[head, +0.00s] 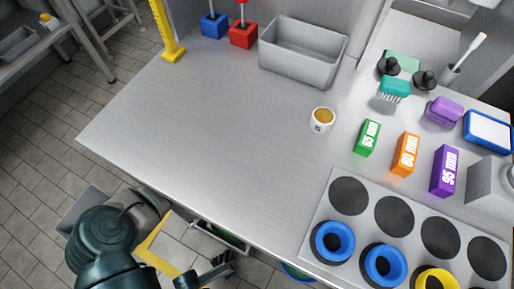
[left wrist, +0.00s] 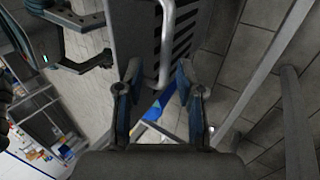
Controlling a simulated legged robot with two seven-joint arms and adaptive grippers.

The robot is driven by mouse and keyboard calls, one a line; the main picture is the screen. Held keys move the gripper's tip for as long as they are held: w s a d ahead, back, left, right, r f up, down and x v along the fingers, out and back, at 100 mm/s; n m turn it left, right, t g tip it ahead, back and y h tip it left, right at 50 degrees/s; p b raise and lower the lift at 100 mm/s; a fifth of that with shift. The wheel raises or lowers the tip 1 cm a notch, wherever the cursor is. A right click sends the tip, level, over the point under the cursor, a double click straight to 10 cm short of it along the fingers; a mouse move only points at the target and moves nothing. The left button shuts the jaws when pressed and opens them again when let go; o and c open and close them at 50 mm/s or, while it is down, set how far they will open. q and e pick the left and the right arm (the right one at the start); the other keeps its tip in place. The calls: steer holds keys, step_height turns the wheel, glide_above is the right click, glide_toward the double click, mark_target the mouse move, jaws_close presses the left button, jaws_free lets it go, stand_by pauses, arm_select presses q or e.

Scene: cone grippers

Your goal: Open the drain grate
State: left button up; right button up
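A dark slotted panel that looks like the drain grate (left wrist: 184,22) shows at the top of the left wrist view. A pale bent bar like a handle (left wrist: 166,45) runs in front of it. My left gripper (left wrist: 158,80) is open, with its two fingers apart and the bar's lower end near the gap between the tips. I cannot tell whether they touch. In the head view my left gripper (head: 216,268) is low, beside the counter's front edge. I cannot make out the grate there.
The steel counter (head: 200,125) has a wide clear area at left. A grey bin (head: 304,52), a cup (head: 322,119) and coloured blocks (head: 405,153) stand on it. A yellow floor marking (head: 153,240) lies beside my arm. A blue thing (left wrist: 154,108) shows between the fingers.

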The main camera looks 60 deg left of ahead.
arm_select(q)
step_height(320, 180, up, 7)
steer(key=shift+f, duration=0.15)
stand_by(0.4)
steer(key=shift+s, duration=0.1)
steer(key=shift+a, duration=0.1)
